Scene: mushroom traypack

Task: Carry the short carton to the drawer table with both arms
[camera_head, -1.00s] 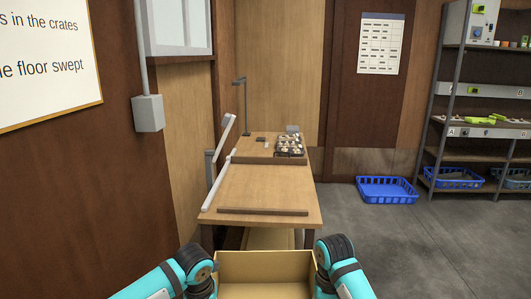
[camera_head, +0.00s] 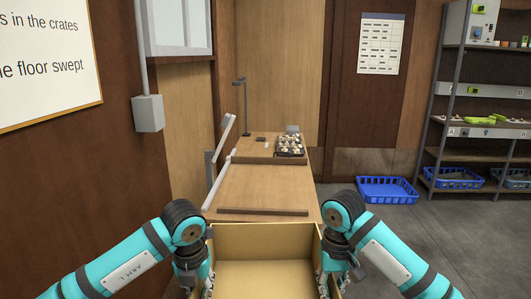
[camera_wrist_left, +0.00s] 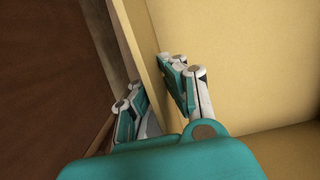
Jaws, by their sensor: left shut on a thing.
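The short carton (camera_head: 265,240) is an open-topped tan cardboard box at the bottom centre of the head view, level and empty where its inside shows. My left gripper (camera_head: 203,284) is at its left wall. In the left wrist view, the left fingers (camera_wrist_left: 156,82) straddle that wall, one inside and one outside, shut on it. My right gripper (camera_head: 333,282) straddles the right wall, its fingertips partly hidden. The drawer table (camera_head: 268,185) is a wooden table straight ahead, beyond the carton. The carton covers its near edge, and its drawers are not visible.
A wooden strip (camera_head: 264,211) lies across the table's near part. A tray of mushrooms (camera_head: 290,145) sits at its far end, with a light rail (camera_head: 219,184) along its left side. A blue crate (camera_head: 387,190) is on the floor right of the table. Open floor lies to the right.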

